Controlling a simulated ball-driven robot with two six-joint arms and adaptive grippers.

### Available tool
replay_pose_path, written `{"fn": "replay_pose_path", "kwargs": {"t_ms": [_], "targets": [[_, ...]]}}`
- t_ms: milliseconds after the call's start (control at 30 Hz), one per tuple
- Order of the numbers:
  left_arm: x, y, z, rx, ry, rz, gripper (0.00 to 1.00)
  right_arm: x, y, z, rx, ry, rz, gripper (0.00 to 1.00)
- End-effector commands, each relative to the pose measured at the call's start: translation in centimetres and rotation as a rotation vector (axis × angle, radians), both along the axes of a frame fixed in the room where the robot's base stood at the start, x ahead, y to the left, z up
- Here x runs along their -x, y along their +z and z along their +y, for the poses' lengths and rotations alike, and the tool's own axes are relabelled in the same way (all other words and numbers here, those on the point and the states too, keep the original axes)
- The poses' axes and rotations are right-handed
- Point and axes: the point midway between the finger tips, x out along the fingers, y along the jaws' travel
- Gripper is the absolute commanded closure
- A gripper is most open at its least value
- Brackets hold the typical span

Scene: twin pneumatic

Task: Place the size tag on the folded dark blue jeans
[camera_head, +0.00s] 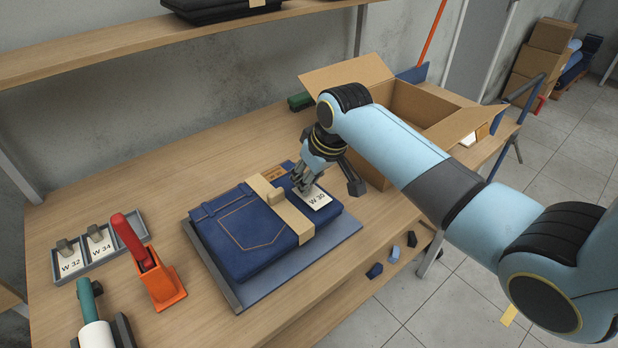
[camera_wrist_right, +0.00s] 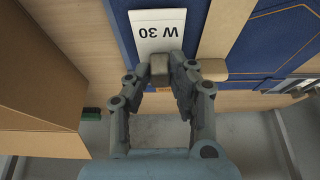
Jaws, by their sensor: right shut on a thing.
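The folded dark blue jeans (camera_head: 245,238) lie on a grey-blue board (camera_head: 338,238) on the table, with a tan paper band (camera_head: 290,215) around them. My right gripper (camera_head: 305,187) is over the right part of the jeans, shut on the white size tag (camera_head: 318,199) marked W 30. In the right wrist view, the fingers (camera_wrist_right: 170,72) close at the grey block on the tag (camera_wrist_right: 158,32), which lies flat over the jeans beside the band. I cannot tell whether the tag touches the cloth. My left gripper is not in view.
A grey tray (camera_head: 88,268) holds tags W 32 and W 34 at the left. An orange tool with a red handle (camera_head: 160,280) and a teal-and-white tool (camera_head: 96,325) stand near it. An open cardboard box (camera_head: 395,103) is behind my right arm. The table's back left is clear.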

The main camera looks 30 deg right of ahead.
Motion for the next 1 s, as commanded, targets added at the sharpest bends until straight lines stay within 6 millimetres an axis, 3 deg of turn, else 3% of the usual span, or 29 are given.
{"fn": "replay_pose_path", "kwargs": {"t_ms": [400, 433, 600, 867, 1000], "targets": [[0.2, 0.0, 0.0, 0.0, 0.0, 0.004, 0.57, 0.0, -0.9, 0.0, 0.0, 0.0, 0.0, 1.0], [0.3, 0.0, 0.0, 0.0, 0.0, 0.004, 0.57, 0.0, -0.9, 0.0, 0.0, 0.0, 0.0, 0.78], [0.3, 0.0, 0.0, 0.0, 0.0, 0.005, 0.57, 0.0, -0.9, 0.0, 0.0, 0.0, -0.001, 0.56], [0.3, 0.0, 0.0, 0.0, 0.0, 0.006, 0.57, 0.0, -0.8, 0.0, 0.0, 0.0, -0.001, 0.56], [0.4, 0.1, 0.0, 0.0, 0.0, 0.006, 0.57, 0.3, 0.3, -0.1, 0.001, 0.0, -0.003, 0.56]]}}
